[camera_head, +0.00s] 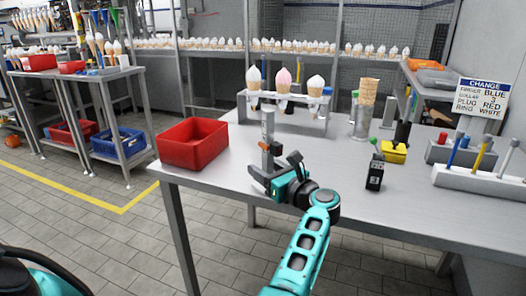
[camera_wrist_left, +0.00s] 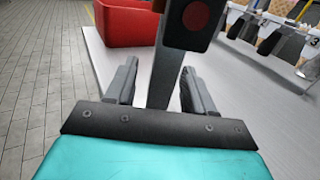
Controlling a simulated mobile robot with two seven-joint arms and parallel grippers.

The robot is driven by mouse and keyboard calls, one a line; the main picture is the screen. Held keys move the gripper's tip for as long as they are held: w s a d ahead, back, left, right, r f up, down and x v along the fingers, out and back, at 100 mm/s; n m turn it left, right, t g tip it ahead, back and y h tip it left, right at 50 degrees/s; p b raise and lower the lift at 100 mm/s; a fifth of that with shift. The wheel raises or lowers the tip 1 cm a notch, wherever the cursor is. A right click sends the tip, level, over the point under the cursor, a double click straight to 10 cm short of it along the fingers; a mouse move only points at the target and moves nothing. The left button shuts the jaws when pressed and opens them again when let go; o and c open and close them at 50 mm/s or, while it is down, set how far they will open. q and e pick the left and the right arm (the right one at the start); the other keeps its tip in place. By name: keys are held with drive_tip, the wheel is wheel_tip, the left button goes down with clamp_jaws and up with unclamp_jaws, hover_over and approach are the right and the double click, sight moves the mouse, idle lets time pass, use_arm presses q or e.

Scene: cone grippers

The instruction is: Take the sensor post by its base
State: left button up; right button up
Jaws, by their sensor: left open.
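The sensor post is a grey upright (camera_head: 268,124) with orange parts partway up, near the front edge of the metal table. It also shows in the left wrist view as a dark grey upright (camera_wrist_left: 164,78) under a block with a red disc. My left gripper (camera_head: 263,172) is at the lower part of the post, coming from the front. In the left wrist view its two fingers (camera_wrist_left: 158,72) are open, one on each side of the upright, with gaps showing. The post's foot is mostly hidden by the gripper. My right gripper is not in view.
A red bin (camera_head: 194,143) stands to the left on the metal table (camera_head: 225,185). A cone rack (camera_head: 310,120) is behind the post. A black device (camera_head: 375,175) with a green-topped stick and a yellow block (camera_head: 393,153) are to the right.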

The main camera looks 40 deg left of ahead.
use_arm(q)
drive_tip(key=shift+w+a, duration=0.2)
drive_tip(key=shift+a, duration=0.4)
drive_tip(key=shift+d, duration=0.1)
drive_tip(key=shift+c, duration=0.3)
clamp_jaws()
